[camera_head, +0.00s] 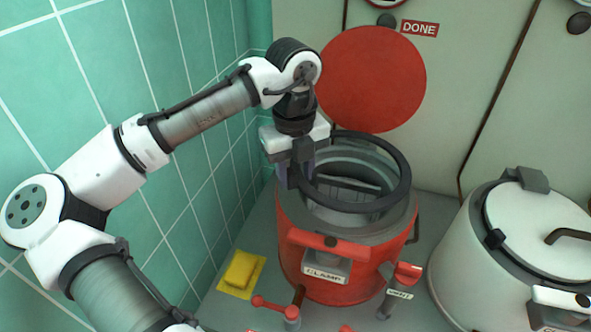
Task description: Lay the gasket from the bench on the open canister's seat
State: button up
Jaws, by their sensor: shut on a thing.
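The open canister (341,279) is a red drum in the middle of the head view, with a label reading CLAMP on its front. The gasket (401,170) is a large black ring above the canister's mouth, tilted in the picture. My gripper (301,178) is shut on the ring's left side. The canister's grey seat (363,232) shows below the ring at the front. Whether the ring touches the seat anywhere I cannot tell. The fingertips are partly hidden against the ring.
A round red lid (372,80) stands behind the canister, near a DONE sign (419,28). A white closed canister (478,262) stands at the right. A yellow sponge (242,270) lies at the front left. A VENT valve handle (400,287) juts at the front right. A green tiled wall (200,200) bounds the left.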

aim_at(296, 184)
notch_tip(296, 184, down, 3)
jog(key=b, duration=0.2)
jog(key=shift+f+b, duration=0.2)
jog(key=shift+b, duration=0.15)
jog(key=shift+f, duration=0.8)
jog(key=shift+r, duration=0.1)
jog(key=shift+f+p, duration=0.4)
jog(key=shift+f, duration=0.3)
dwell(1.1)
jog(key=o, duration=1.2)
jog(key=shift+c, duration=0.2)
notch_tip(296, 184, up, 14)
jog(key=shift+a+f+p, duration=0.1)
jog(key=shift+p, duration=0.2)
